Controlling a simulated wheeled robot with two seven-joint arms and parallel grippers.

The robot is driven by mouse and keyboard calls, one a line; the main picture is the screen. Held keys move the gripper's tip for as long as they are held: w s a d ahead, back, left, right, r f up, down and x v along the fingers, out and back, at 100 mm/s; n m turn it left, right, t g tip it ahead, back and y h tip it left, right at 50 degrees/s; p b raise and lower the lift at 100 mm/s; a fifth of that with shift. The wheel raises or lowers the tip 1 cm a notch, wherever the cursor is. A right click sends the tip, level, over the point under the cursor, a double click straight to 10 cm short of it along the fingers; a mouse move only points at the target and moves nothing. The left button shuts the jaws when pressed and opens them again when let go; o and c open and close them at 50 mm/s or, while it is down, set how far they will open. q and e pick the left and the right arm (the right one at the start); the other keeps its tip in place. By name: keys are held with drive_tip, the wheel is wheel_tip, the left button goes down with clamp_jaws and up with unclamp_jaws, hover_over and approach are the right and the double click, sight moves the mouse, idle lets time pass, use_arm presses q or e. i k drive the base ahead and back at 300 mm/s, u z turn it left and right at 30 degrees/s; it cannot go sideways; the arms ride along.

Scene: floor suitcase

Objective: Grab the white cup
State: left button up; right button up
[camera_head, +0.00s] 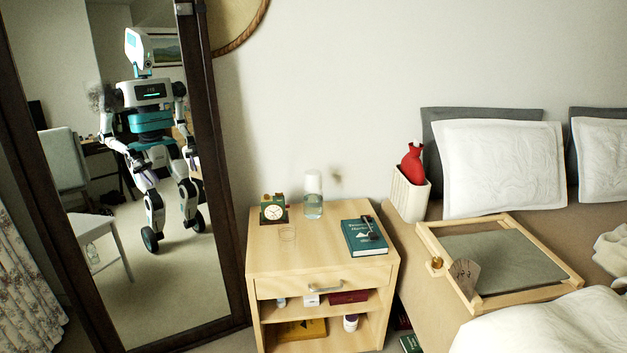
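A small white cup-like shape (313,181) sits on top of a clear glass vessel (313,208) at the back of the wooden nightstand (318,262). I cannot tell whether it is a separate upturned cup or a lid. A small white round container (350,323) with a darker band stands on the nightstand's lower shelf. A faint clear glass (287,235) stands on the top, towards the left. Neither of my grippers shows directly. The mirror reflects a white and teal robot, but its grippers are too small to read.
A clock (273,211) and a green book (364,237) with a dark object on it share the nightstand top. A tall mirror (219,180) stands to the left. A bed with a wooden tray (530,292) and a white holder (408,196) with a red bottle are right.

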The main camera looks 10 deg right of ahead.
sight(312, 178)
drive_tip(key=z, duration=0.1)
drive_tip(key=i, duration=0.9)
drive_tip(key=u, duration=0.05)
